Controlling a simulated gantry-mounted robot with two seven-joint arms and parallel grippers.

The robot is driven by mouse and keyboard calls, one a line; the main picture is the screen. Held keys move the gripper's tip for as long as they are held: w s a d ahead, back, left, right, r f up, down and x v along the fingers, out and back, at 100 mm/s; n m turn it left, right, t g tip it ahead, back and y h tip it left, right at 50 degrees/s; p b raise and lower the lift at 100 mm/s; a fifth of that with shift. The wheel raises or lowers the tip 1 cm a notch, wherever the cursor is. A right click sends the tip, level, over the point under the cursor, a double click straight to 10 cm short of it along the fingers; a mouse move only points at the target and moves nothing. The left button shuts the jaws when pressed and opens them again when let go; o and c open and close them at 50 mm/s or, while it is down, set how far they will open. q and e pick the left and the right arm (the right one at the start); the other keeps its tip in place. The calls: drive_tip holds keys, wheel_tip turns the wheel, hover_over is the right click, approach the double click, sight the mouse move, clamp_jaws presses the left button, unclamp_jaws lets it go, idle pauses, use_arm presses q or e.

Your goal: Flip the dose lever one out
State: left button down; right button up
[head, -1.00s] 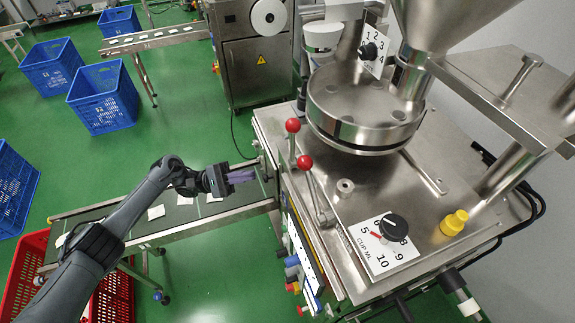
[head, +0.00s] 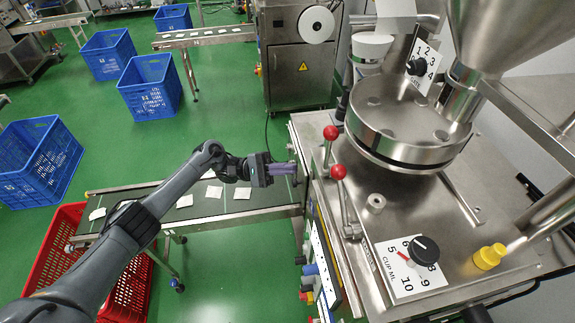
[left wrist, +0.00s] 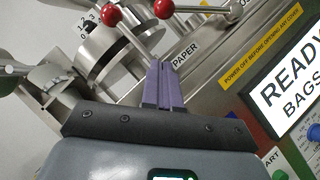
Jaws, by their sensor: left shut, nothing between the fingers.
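Two levers with red ball knobs stand at the left edge of the machine top. The farther lever's knob (head: 330,133) and the nearer lever's knob (head: 338,172) are both upright or slightly tilted; I cannot tell which is dose lever one. In the left wrist view the knobs show at the top, one left of centre (left wrist: 111,14) and one right of it (left wrist: 164,8). My left gripper (head: 294,168) is shut and empty, just left of the levers. Its purple fingers (left wrist: 163,86) point toward the levers, apparently apart from them. My right gripper is not in view.
A numbered dial (head: 424,250) and a yellow cap (head: 489,257) sit on the machine top. A conveyor (head: 260,205) with teabags runs below my arm. A lit display (left wrist: 290,88) is on the machine's side.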

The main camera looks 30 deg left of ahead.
use_arm(q)
drive_tip(key=d+r+p, duration=0.5)
drive_tip(key=d, duration=0.4)
drive_tip(key=shift+w+d, duration=0.2)
drive_tip(key=shift+d, duration=0.1)
drive_tip(key=shift+r, duration=0.1)
